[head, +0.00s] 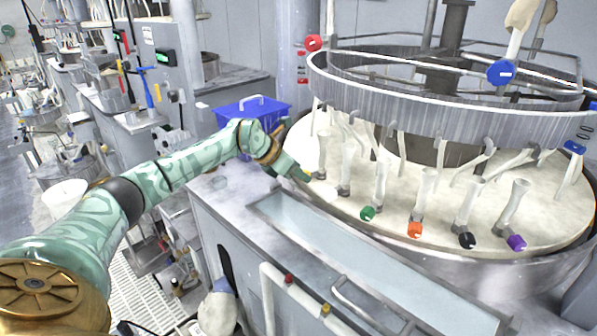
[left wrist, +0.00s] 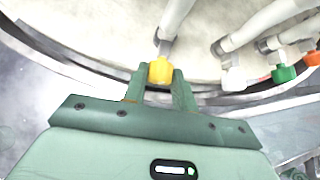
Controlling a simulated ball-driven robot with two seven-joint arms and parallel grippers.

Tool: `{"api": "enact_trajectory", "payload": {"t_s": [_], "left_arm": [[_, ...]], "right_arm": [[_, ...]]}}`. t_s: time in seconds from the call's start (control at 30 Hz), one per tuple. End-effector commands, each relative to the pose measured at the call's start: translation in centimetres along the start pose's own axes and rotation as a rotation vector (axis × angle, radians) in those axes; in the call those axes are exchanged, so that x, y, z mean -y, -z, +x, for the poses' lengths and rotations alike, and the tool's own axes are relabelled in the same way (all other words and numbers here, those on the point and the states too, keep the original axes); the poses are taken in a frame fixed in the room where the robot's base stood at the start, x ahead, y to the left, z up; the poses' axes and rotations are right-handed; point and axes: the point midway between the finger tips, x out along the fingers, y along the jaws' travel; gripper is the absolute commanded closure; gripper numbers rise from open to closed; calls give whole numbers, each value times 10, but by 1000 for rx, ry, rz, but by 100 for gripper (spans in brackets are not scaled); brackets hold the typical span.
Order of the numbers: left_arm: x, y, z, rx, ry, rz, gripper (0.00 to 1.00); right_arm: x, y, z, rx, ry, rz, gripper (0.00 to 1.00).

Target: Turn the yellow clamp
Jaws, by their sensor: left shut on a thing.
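The yellow clamp (left wrist: 160,71) sits at the lower end of a pale tube by the rim of the round platen (head: 560,205). In the left wrist view it lies between the two green fingers of my left gripper (head: 305,175), which is shut on it. In the head view my gripper reaches over the platen's left edge and mostly hides the yellow clamp. My right gripper is in neither view.
A white clamp (left wrist: 234,79) and a green clamp (head: 368,213) are to the right. Orange (head: 414,230), black (head: 466,240) and purple (head: 516,242) clamps follow along the rim. A metal ring (head: 420,105) hangs above. A blue box (head: 255,115) stands behind my forearm.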

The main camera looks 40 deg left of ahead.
Motion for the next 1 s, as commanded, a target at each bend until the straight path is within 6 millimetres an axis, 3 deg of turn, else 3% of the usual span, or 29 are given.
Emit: {"api": "enact_trajectory", "payload": {"t_s": [0.43, 1.0], "left_arm": [[5, -2, -2, 0, -206, 211, 96], [9, 2, 2, 1, -402, 403, 96]], "right_arm": [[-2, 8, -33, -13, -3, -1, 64], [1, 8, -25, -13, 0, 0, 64]]}}
